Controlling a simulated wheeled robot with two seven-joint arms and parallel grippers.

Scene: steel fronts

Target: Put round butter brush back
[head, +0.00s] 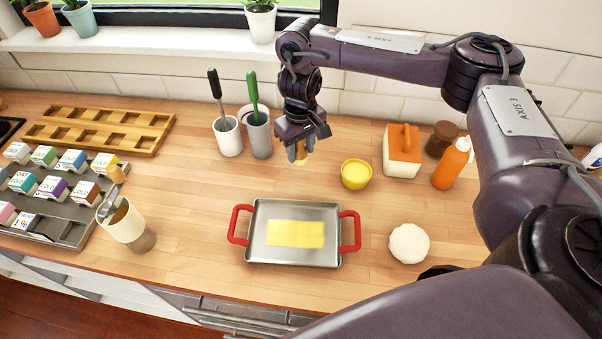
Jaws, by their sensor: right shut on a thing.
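My right gripper (303,133) is shut on a small light-brown thing (299,153), probably the round butter brush, which points down below the fingers. Most of it is hidden by the fingers. It is above the counter, left of the yellow bowl (356,174) and just right of the grey cup (260,140) with a green-handled tool. I cannot tell whether its tip touches the counter. A white cup (229,142) with a black-handled tool stands left of the grey one. A steel tray (256,252) with red handles has a yellow rectangle (295,233) in it. My left gripper is not in view.
A white dough ball (409,243), a white and orange block (402,150), a brown jar (441,138) and an orange bottle (453,163) stand at right. A cream cup (123,226), a wooden rack (97,128) and several small cartons are at left.

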